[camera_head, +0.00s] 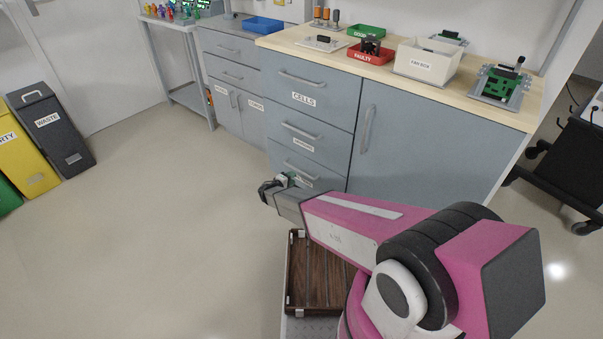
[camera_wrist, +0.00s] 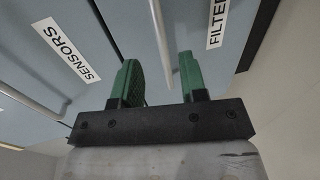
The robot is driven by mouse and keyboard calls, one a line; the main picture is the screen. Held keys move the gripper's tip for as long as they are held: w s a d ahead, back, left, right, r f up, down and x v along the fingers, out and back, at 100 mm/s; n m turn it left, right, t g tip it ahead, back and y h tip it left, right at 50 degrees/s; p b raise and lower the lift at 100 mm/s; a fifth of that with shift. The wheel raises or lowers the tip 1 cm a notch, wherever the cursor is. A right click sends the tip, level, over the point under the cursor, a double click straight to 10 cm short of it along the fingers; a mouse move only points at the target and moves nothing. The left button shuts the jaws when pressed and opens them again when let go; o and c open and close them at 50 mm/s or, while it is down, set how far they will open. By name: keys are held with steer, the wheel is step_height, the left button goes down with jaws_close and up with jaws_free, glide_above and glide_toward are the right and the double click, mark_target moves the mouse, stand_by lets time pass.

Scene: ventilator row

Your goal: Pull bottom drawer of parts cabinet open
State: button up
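The grey-blue parts cabinet has three stacked drawers on its left side. Its bottom drawer (camera_head: 309,163) is shut, with a pale bar handle (camera_head: 300,172). My gripper (camera_head: 273,184) is low in front of this drawer and covers part of it in the head view. In the wrist view my gripper (camera_wrist: 158,66) has its two green fingers apart. A bar handle (camera_wrist: 160,38) beside a label reading FILTER runs into the gap between the fingers. I cannot tell whether the fingers reach around it. The SENSORS drawer label (camera_wrist: 66,50) is to the left.
The cabinet door (camera_head: 425,140) right of the drawers is shut. Its wooden top (camera_head: 300,38) carries trays and parts. A brown tray (camera_head: 318,275) is below my arm. A dark waste bin (camera_head: 50,125) stands far left. The floor left of my arm is clear.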

mark_target(301, 172)
steer(key=x, duration=0.8)
steer(key=shift+w, duration=0.1)
steer(key=shift+c, duration=0.3)
jaws_close()
